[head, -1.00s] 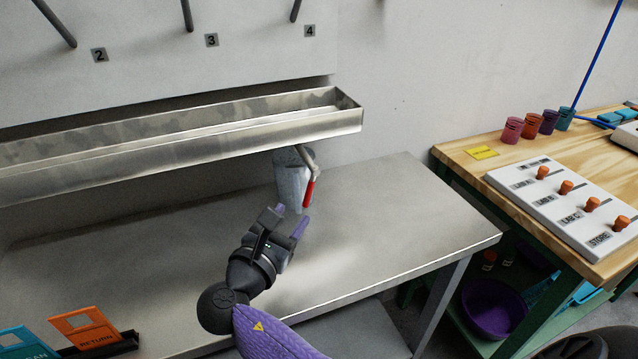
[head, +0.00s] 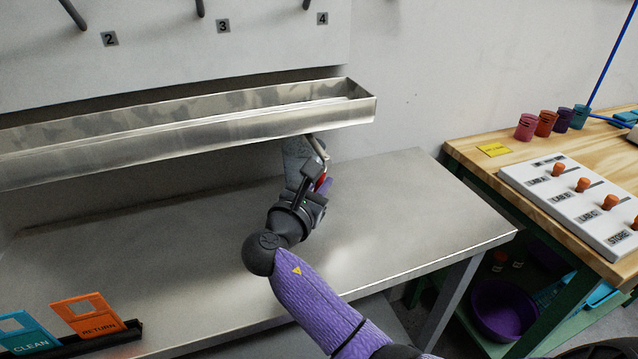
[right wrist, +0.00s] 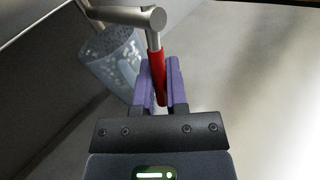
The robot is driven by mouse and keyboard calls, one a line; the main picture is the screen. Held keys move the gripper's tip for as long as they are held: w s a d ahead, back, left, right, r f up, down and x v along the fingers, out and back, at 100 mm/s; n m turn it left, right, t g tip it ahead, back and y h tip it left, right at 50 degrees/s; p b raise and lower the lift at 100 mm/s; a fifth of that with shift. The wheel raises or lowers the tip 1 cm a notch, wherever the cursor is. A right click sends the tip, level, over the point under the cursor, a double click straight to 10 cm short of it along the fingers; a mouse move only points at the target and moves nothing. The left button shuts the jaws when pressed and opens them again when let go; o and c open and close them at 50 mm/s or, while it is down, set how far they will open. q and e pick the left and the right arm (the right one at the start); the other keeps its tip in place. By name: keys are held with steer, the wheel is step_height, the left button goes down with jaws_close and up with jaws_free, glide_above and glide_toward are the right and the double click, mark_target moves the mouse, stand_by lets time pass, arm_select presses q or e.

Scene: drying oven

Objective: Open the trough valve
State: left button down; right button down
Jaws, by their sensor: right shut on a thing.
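The metal trough (head: 240,120) runs along the wall above the steel table. Its valve hangs under the right end, a grey pipe (head: 318,148) with a red lever handle (head: 321,181) pointing down. In the right wrist view the red handle (right wrist: 157,72) sits between the purple finger pads, below the metal pivot (right wrist: 153,20). My right gripper (head: 318,183) is shut on the red handle; it also shows in the right wrist view (right wrist: 160,92). A translucent container (right wrist: 112,62) is behind the valve, partly hidden by my gripper in the head view (head: 294,158). My left gripper is not in view.
The steel table (head: 420,200) is mostly clear. A rack (head: 120,335) with orange and teal cards stands at the lower left. On the right, a wooden bench (head: 480,165) bears coloured cups (head: 545,122) and a white panel (head: 560,205) with orange knobs.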

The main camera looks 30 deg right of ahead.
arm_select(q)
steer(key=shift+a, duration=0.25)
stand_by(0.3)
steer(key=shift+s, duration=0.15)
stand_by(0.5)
